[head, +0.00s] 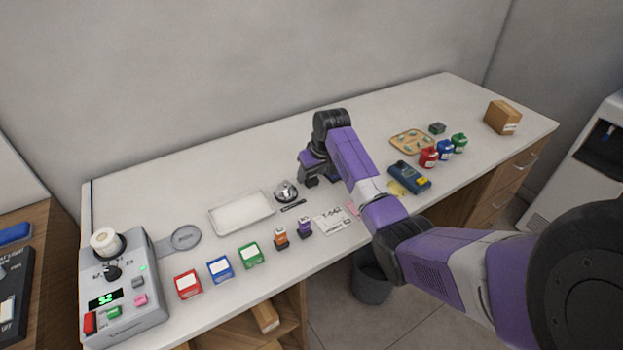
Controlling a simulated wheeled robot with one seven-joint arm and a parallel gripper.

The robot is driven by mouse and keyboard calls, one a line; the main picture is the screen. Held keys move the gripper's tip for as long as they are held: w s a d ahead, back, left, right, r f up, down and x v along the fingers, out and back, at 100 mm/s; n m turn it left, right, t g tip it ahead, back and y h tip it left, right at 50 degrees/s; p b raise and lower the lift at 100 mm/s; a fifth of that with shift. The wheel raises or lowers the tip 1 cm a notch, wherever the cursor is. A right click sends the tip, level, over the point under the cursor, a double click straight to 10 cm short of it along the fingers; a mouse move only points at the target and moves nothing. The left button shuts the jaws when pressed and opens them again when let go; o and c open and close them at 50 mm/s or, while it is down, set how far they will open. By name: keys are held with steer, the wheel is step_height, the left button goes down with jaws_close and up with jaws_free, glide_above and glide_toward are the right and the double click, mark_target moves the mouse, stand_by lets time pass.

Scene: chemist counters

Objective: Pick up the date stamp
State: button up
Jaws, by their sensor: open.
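Two small upright stamps stand near the counter's front edge, one with an orange body (281,238) and one with a purple body (304,227). Both have dark bases and pale labels. I cannot tell from this view which one is the date stamp, as any lettering is too small. My gripper (309,182) is over the middle of the counter, behind and slightly right of the two stamps, near the silver bell (286,190). It is open. Its fingertips are small and dark here, and I see nothing held between them.
Red (188,284), blue (220,270) and green (250,255) pads sit left of the stamps. A white tray (241,213), black pen (293,205) and T-042 card (333,220) are close by.

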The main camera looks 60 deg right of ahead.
steer(key=shift+c, duration=0.2)
jaws_close()
steer(key=shift+r, duration=0.1)
step_height(320, 180, up, 20)
steer(key=b, duration=0.2)
stand_by(0.3)
